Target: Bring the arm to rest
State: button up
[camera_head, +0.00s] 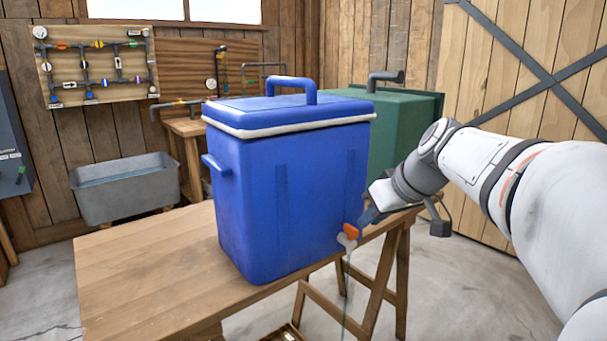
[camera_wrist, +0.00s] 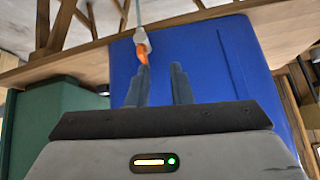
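A blue cooler (camera_head: 270,190) with a closed, white-edged lid stands on a wooden table (camera_head: 150,270). Its tap, a pale spout with an orange handle (camera_head: 351,231), is low on its right side. A thin stream runs down from the spout. My gripper (camera_head: 366,216) is beside the tap. In the wrist view, which shows the scene upside down, my gripper (camera_wrist: 160,67) has its two fingers apart with nothing between them. The orange handle (camera_wrist: 141,52) is right by the tip of the left finger; I cannot tell whether they touch. The cooler (camera_wrist: 205,60) fills the background.
A green container (camera_head: 405,125) stands behind the cooler. A grey trough (camera_head: 125,190) is at the left, below a pipe board (camera_head: 97,67) on the wall. The table's left part is bare. Open floor lies right of the table.

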jog(key=s+r+m+g+h+p, duration=0.1)
jog(key=s+r+p, duration=0.3)
jog(key=s+p, duration=0.6)
jog(key=s+a+r+m+g+h+p, duration=0.1)
jog(key=s+r+m+g+h+p, duration=0.1)
jog(key=s+p, duration=0.8)
jog(key=r+m+h+p, duration=0.1)
jog(key=m+p, duration=0.1)
jog(key=p, duration=0.1)
jog(key=shift+r+g, duration=0.3)
jog(key=shift+r, duration=0.05)
